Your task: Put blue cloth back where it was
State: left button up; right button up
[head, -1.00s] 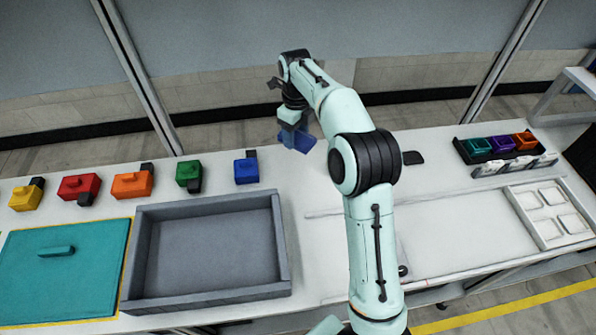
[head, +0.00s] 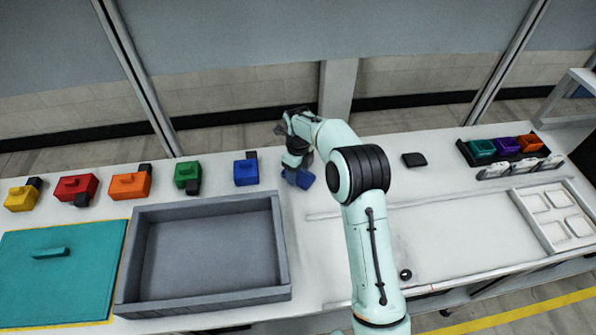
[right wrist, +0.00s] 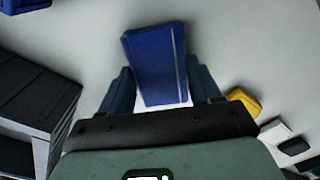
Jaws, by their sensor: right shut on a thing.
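The blue cloth (head: 298,179) looks like a folded dark blue block just above or on the white table, right of the row of coloured blocks. I cannot tell whether it touches the table. My right gripper (head: 294,166) is over it and shut on it. In the right wrist view, the cloth (right wrist: 155,62) stands between the two fingers of my right gripper (right wrist: 161,92), with a pale line along one side. The arm hides part of the cloth in the head view. My left gripper is not in view.
A blue block (head: 246,171) stands left of the cloth, in line with green (head: 187,174), orange (head: 130,185), red (head: 76,187) and yellow blocks. A grey tray (head: 280,240) lies in front. A black pad (head: 413,159) and a black rack (head: 466,154) are to the right.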

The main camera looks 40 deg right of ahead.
aim_at(298, 174)
jog(key=shift+f, duration=0.2)
jog(key=o, duration=1)
jog(key=shift+r, duration=0.15)
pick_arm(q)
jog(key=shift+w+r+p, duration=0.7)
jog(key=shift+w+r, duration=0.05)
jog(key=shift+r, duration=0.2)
pick_arm(e)
notch_tip(298, 174, up, 12)
jog(key=shift+r, duration=0.1)
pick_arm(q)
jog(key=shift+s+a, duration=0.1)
pick_arm(e)
jog(key=shift+a, duration=0.1)
